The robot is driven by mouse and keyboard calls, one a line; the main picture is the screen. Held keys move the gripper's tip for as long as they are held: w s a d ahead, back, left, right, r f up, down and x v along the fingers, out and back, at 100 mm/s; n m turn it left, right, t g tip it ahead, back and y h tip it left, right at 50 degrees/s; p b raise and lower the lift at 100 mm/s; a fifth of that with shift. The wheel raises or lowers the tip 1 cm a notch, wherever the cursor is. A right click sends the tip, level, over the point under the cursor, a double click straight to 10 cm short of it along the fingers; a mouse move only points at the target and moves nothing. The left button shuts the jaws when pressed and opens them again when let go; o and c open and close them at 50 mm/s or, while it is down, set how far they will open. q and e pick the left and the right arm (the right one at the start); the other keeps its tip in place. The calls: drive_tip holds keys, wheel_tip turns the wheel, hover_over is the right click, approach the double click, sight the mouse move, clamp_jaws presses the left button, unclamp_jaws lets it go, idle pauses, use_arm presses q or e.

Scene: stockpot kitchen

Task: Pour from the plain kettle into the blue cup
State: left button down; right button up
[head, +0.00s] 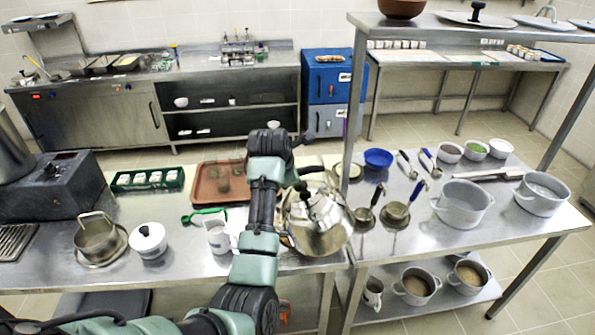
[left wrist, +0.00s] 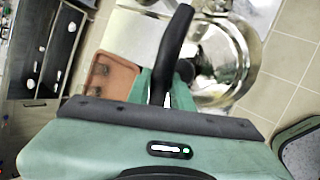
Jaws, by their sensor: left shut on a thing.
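The plain steel kettle (head: 328,240) is shiny with a black handle, near the counter's right end in the head view. It looks tilted; whether it touches the counter is unclear. In the left wrist view the kettle (left wrist: 232,62) lies beyond my left gripper (left wrist: 162,98), which is shut on its black handle (left wrist: 174,42). My arm hides part of the kettle and its surroundings in the head view. A pale cup (head: 219,238) stands just left of my forearm. I cannot make out a blue cup. My right gripper is out of view.
A brown tray (head: 207,196) with small dark cups lies behind the pale cup, with a green spoon (head: 197,214) in front. A white lidded pot (head: 148,240) stands left. A blue bowl (head: 378,158), ladles and grey pots (head: 463,205) occupy the right table. A shelf post (head: 355,110) rises close to the kettle.

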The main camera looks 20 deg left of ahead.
use_arm(q)
drive_tip(key=shift+s+a+n+t+h, duration=0.15)
drive_tip(key=shift+s+a+t+h, duration=0.2)
drive_tip(key=shift+a, duration=0.25)
drive_tip(key=shift+s+a+n+t+h, duration=0.25)
drive_tip(key=shift+s+a+h, duration=0.15)
drive_tip(key=shift+a, duration=0.25)
drive_tip(key=shift+s+a+n+t+h, duration=0.1)
drive_tip(key=shift+s+a+t+h, duration=0.25)
drive_tip(key=shift+a, duration=0.25)
drive_tip(key=shift+w+d+f+m+t, duration=0.1)
drive_tip(key=shift+w+d+m+t, duration=0.2)
drive_tip(key=shift+d, duration=0.5)
idle(1.5)
drive_tip(key=shift+s+a+r+t+h, duration=0.2)
drive_tip(key=shift+s+a+h, duration=0.05)
drive_tip(key=shift+a, duration=0.15)
drive_tip(key=shift+s+a+r+t+h, duration=0.15)
drive_tip(key=shift+s+a+h, duration=0.1)
drive_tip(key=shift+a, duration=0.15)
idle(3.0)
